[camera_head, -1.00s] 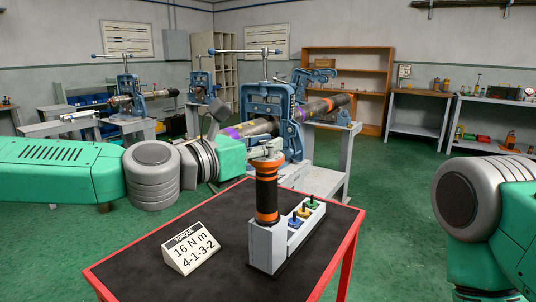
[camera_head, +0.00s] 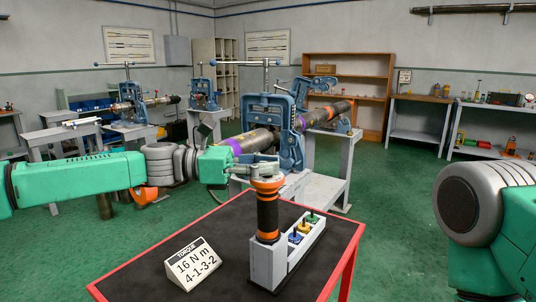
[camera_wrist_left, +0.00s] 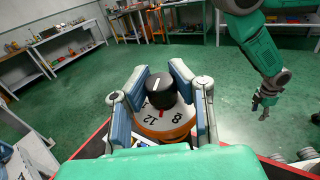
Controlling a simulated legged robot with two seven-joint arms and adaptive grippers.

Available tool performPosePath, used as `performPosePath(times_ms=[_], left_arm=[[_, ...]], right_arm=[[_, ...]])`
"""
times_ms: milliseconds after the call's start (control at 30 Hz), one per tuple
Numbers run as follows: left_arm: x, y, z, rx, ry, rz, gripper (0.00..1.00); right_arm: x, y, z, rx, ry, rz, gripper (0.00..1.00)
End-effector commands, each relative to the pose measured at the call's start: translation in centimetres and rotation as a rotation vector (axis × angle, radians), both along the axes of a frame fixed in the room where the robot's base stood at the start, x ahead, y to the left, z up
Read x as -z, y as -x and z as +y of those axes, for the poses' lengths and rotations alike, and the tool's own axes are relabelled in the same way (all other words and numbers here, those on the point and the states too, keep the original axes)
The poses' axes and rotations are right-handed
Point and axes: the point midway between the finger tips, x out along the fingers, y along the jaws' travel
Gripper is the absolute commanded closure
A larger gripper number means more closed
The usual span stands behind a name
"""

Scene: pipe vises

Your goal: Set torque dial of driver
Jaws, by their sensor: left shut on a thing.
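The driver (camera_head: 267,215) stands upright in a grey holder (camera_head: 263,265) on the black table, with an orange-and-black handle. My left gripper (camera_head: 266,171) is at the driver's top, coming from the left. In the left wrist view its fingers are shut on the black torque dial (camera_wrist_left: 159,84), which has a white line. The sign (camera_head: 192,264) reads "TORQUE 16 N m 4-1-3-2". My right gripper (camera_wrist_left: 263,104) is small in the left wrist view, apart from the driver.
Several coloured knobs (camera_head: 303,230) sit in the holder beside the driver. The red-edged table (camera_head: 143,262) has free room around the sign. A blue pipe vise (camera_head: 285,125) with a pipe (camera_head: 255,142) stands behind it. Shelves and benches line the walls.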

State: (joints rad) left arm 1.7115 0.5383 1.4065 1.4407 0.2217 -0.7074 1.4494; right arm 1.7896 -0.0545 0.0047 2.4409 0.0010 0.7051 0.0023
Motion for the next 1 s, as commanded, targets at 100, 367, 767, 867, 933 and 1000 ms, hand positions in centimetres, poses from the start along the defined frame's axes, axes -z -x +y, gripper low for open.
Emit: performPosePath(times_ms=[100, 367, 767, 867, 933, 1000], left_arm=[[0.1, 0.0, -0.1, 0.043, -0.004, 0.004, 1.00], [0.3, 0.0, -0.1, 0.100, -0.005, 0.003, 1.00], [0.4, 0.0, 0.0, 0.109, -0.005, 0.003, 1.00], [0.5, 0.0, 0.0, 0.109, -0.006, 0.004, 1.00], [0.5, 0.0, 0.0, 0.109, -0.006, 0.004, 1.00], [0.5, 0.0, 0.0, 0.109, -0.006, 0.004, 1.00]], right_arm=[[-0.9, 0.0, 0.0, 0.000, 0.000, 0.000, 0.60], [-1.6, 0.0, 0.0, 0.000, 0.000, 0.000, 0.60], [-1.6, 0.0, 0.0, 0.000, 0.000, 0.000, 0.60], [-1.6, 0.0, 0.0, 0.000, 0.000, 0.000, 0.60], [-1.6, 0.0, 0.0, 0.000, 0.000, 0.000, 0.60], [-1.6, 0.0, 0.0, 0.000, 0.000, 0.000, 0.60]])
